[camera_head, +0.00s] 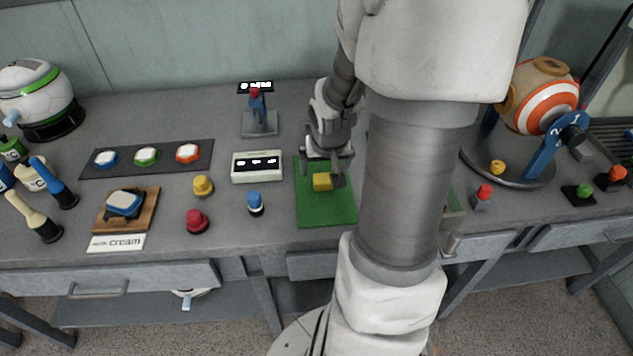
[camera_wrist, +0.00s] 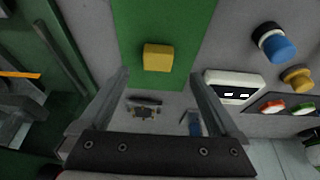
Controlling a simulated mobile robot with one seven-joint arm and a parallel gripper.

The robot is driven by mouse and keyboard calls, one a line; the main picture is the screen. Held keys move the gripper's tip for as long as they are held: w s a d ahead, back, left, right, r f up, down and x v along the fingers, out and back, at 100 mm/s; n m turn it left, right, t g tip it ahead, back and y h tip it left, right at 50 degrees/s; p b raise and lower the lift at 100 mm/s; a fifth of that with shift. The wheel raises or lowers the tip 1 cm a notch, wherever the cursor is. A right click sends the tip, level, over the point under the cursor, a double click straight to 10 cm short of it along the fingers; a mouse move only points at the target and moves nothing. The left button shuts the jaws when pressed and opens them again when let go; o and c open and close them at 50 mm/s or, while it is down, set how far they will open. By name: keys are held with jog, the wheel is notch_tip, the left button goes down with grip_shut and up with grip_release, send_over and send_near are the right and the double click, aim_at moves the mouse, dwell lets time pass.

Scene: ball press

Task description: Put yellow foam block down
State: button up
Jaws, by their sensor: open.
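The yellow foam block (camera_head: 322,181) rests on the green mat (camera_head: 327,211), near the mat's middle. My gripper (camera_head: 326,176) is right above and behind the block in the head view, pointing down. In the wrist view the block (camera_wrist: 158,57) lies on the green mat (camera_wrist: 190,20), beyond the fingertips of my open gripper (camera_wrist: 160,80). The two fingers are wide apart, with nothing between them, and the block looks clear of both.
A white box with a display (camera_head: 257,166) stands left of the mat. A blue-topped knob (camera_head: 255,204), a red knob (camera_head: 197,221) and a yellow knob (camera_head: 203,186) stand further left. A joystick (camera_head: 258,115) is behind. My arm hides the table right of the mat.

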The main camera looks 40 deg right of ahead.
aim_at(323, 178)
jog(key=shift+d+b+x, duration=0.15)
jog(key=shift+b+x, duration=0.7)
jog(key=shift+x, duration=0.85)
jog(key=shift+d+b+x, duration=0.1)
jog(key=shift+b+x, duration=0.7)
jog(key=shift+x, duration=0.85)
jog(key=shift+r, duration=0.15)
jog(key=c, duration=1.5)
jog(key=shift+c, duration=0.2)
jog(key=shift+r, duration=0.1)
